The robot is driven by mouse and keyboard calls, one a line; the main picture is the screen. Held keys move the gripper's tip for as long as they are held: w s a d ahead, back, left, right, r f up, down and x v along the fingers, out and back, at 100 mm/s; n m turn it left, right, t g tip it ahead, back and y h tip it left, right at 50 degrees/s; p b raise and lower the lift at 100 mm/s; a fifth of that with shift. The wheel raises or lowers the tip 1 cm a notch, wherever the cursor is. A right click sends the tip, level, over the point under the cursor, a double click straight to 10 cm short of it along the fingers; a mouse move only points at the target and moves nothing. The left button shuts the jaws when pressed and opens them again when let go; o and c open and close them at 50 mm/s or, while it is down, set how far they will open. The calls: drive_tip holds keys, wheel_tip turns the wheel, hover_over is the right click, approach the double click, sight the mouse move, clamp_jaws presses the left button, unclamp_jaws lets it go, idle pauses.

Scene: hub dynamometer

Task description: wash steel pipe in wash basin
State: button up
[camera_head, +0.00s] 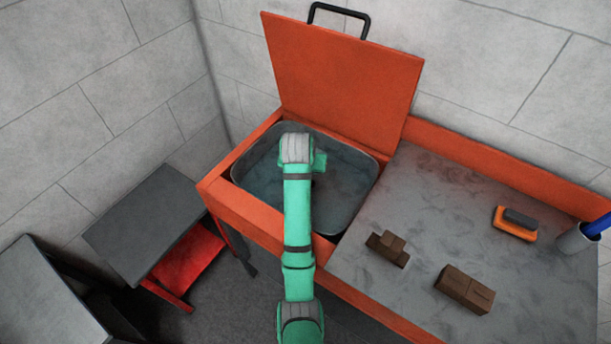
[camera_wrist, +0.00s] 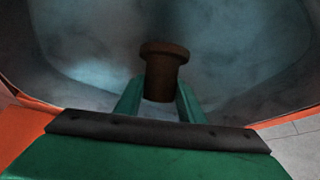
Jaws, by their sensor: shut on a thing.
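The wash basin (camera_head: 352,205) is a grey tub set in an orange bench, with its orange lid (camera_head: 340,80) standing open at the back. My green arm reaches over the front edge, and its end is over the basin; the fingers are hidden in the head view. In the wrist view my gripper (camera_wrist: 160,98) is shut on a brown, rusty-looking flanged pipe (camera_wrist: 163,70), which I take as the steel pipe. The pipe's flange points away from the gripper, toward the basin's interior. I cannot tell how deep the pipe sits in the basin.
On the grey worktop (camera_head: 440,215) to the right are a stepped brown block (camera_head: 388,248), a brown box-like block (camera_head: 464,289), an orange-and-dark brush-like item (camera_head: 515,222) and a grey cup (camera_head: 577,238) holding something blue. A dark table (camera_head: 145,220) stands at left.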

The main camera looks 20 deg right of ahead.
drive_tip(key=shift+r, duration=0.1)
drive_tip(key=shift+r, duration=5.05)
wheel_tip(320, 180, up, 3)
drive_tip(key=shift+f, duration=0.1)
wheel_tip(320, 180, up, 4)
drive_tip(key=shift+r, duration=0.1)
